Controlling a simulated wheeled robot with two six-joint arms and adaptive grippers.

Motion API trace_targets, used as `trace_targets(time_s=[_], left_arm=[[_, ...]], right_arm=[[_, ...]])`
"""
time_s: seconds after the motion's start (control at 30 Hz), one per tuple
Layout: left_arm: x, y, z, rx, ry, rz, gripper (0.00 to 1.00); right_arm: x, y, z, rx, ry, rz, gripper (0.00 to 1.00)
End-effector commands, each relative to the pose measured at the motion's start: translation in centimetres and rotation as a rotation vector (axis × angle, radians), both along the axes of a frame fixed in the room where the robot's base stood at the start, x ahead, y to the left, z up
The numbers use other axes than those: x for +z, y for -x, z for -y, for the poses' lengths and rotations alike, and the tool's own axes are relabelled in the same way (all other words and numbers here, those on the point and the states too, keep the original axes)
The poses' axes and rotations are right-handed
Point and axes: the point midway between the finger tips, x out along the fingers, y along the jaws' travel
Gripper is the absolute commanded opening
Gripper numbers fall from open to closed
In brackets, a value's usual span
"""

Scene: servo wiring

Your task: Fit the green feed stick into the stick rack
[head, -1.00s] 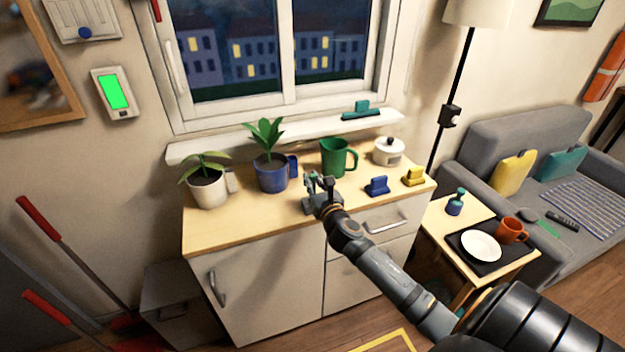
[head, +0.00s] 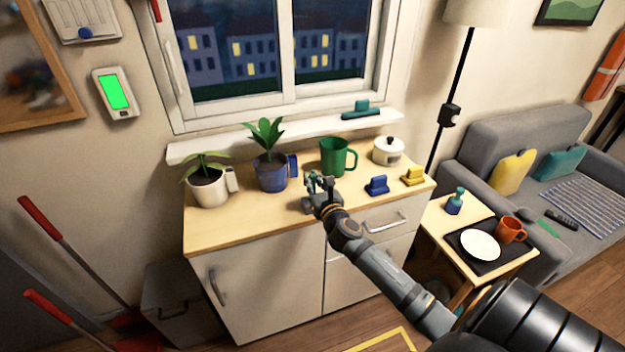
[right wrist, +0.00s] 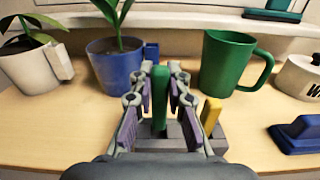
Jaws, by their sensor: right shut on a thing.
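The green feed stick (right wrist: 160,92) stands roughly upright between the fingers of my right gripper (right wrist: 160,98) in the right wrist view. The gripper is shut on it. The grey stick rack (right wrist: 183,138) sits on the cabinet top just below and beyond the fingers, with a yellow stick (right wrist: 211,114) upright in it to the right. The fingers and wrist hide part of the rack, and I cannot tell how deep the green stick's lower end sits. In the head view my right gripper (head: 321,184) is over the rack (head: 308,205). My left gripper is not in view.
Behind the rack stand a blue plant pot (head: 268,175) and a green mug (head: 332,158). A white plant pot (head: 207,188) is at the left. A blue block (head: 377,187), a yellow block (head: 413,178) and a white lidded pot (head: 388,152) are at the right. The front left cabinet top is clear.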

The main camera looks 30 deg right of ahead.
Motion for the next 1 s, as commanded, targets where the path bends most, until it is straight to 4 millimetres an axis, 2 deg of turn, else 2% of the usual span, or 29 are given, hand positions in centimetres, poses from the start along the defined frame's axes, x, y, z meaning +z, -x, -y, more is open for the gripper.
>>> trace_targets(time_s=[1.0], left_arm=[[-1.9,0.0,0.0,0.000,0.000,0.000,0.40]], right_arm=[[-2.4,0.0,0.0,0.001,0.000,0.001,0.00]])
